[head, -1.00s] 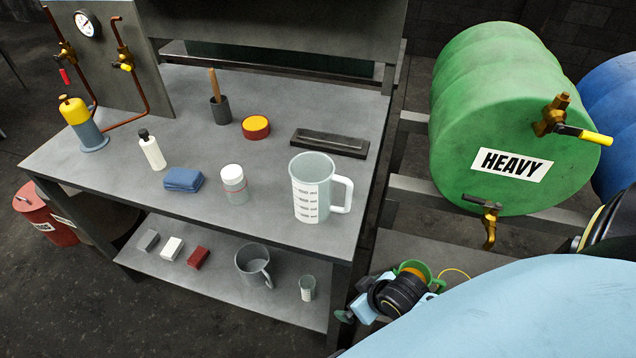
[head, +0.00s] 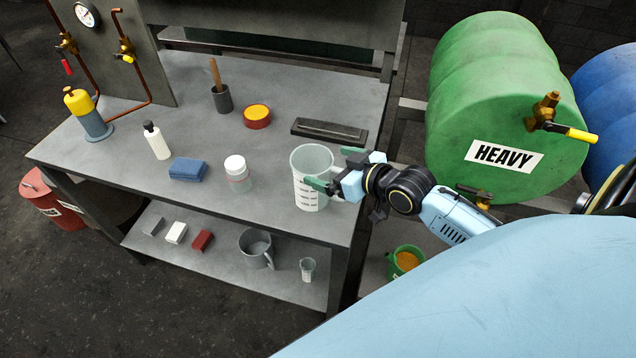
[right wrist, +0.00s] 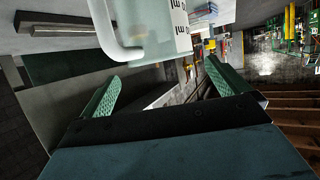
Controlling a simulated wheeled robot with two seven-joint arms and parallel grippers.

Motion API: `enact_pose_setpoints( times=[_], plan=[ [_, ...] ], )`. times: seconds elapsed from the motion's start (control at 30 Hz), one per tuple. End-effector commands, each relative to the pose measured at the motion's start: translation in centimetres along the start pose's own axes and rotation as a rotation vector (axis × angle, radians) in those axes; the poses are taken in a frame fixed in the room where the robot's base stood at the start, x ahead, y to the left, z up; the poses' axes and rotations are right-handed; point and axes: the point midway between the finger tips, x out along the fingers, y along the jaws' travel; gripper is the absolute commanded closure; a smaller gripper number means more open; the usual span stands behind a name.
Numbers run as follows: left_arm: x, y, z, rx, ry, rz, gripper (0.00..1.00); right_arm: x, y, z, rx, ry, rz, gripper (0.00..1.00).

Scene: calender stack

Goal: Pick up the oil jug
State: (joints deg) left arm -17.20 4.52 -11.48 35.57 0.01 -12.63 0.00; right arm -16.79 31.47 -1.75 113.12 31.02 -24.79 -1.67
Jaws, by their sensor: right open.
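The oil jug (head: 310,188), a clear measuring jug with dark marks, stands upright on the workbench near its right front corner. Its handle is mostly hidden behind my gripper in the head view. In the right wrist view the jug (right wrist: 155,25) and its pale handle (right wrist: 108,40) are at the top, cut off by the edge. My right gripper (head: 334,168) is open at the jug's right side, with its green fingers spread toward it. In the right wrist view the space between the fingers (right wrist: 162,71) looks empty, with the jug beyond. My left gripper is not in view.
A white-lidded jar (head: 237,178), blue cloth (head: 187,169) and dark tray (head: 329,131) share the bench (head: 275,205). A metal jug (head: 256,250) and small cup (head: 307,270) are on the lower shelf.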

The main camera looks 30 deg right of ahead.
Motion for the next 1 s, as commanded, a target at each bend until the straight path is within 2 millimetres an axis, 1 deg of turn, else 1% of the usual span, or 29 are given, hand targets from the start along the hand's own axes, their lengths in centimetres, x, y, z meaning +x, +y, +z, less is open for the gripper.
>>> enact_pose_setpoints(
  times=[0.17, 0.5, 0.63, 0.83, 1.0],
  plan=[
    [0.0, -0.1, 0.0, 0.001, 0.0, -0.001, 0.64, 1.0, 0.0, 0.0, -0.001, -0.001, 0.0, 0.0],
    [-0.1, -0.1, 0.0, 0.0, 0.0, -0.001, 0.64, 5.2, 0.1, 0.5, -0.001, 0.0, 0.0, 0.0],
    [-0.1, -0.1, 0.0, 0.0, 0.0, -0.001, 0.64, 5.8, 0.1, 0.6, -0.001, -0.001, 0.0, 0.0],
    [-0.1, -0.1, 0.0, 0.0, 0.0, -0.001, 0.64, 5.8, 0.1, 0.6, -0.001, -0.001, 0.0, 0.0],
    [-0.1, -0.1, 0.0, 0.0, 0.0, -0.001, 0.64, 5.8, 0.1, 0.6, -0.002, -0.001, 0.0, 0.22]
  ],
)
